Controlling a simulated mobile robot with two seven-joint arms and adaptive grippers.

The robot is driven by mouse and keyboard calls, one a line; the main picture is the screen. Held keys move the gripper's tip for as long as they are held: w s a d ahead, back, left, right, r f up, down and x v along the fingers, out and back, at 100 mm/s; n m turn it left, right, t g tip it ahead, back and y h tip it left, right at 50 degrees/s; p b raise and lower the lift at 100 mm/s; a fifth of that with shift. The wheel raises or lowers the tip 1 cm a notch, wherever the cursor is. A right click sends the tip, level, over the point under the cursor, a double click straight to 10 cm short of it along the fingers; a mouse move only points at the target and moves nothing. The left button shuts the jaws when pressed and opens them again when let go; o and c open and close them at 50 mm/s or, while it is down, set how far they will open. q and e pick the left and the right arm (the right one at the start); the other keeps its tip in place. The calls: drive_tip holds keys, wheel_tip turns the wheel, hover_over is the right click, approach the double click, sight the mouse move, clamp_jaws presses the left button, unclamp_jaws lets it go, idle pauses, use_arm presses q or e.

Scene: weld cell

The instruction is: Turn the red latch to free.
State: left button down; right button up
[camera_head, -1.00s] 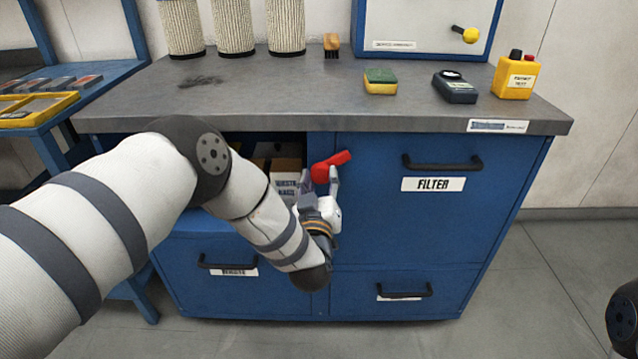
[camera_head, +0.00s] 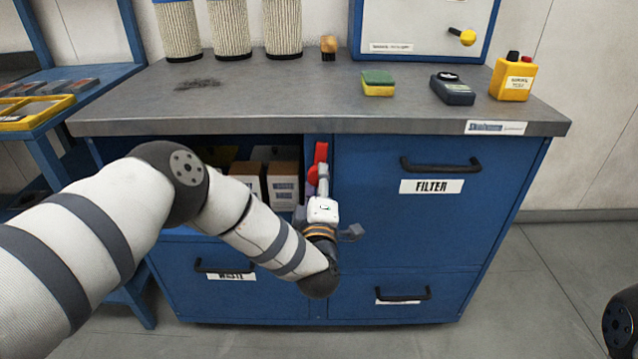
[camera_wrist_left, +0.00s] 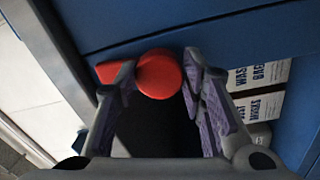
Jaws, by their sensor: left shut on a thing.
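The red latch (camera_head: 320,153) is on the blue cabinet front, on the strip left of the filter door (camera_head: 440,235). Its handle points up, close to vertical. My left gripper (camera_head: 322,178) is at the latch from below and is shut on it. In the left wrist view the round red hub of the latch (camera_wrist_left: 160,75) shows between the two fingers (camera_wrist_left: 160,85), and part of the handle goes behind the left finger. The fingers hide the lower part of the latch in the head view. My right gripper is not in view.
An open bay left of the latch holds boxes (camera_head: 284,186). The filter door has a black handle (camera_head: 441,164) and is closed. The worktop (camera_head: 300,110) overhangs above, with a sponge (camera_head: 378,83), a dark meter (camera_head: 452,89) and a yellow device (camera_head: 512,79) on it.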

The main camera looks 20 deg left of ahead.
use_arm(q)
drive_tip(key=shift+n, duration=0.7)
drive_tip(key=c, duration=1)
unclamp_jaws()
drive_tip(key=shift+c, duration=0.2)
drive_tip(key=r+v, duration=0.1)
drive_tip(key=v, duration=1.1)
drive_tip(key=shift+f, duration=0.4)
drive_tip(key=shift+d, duration=0.15)
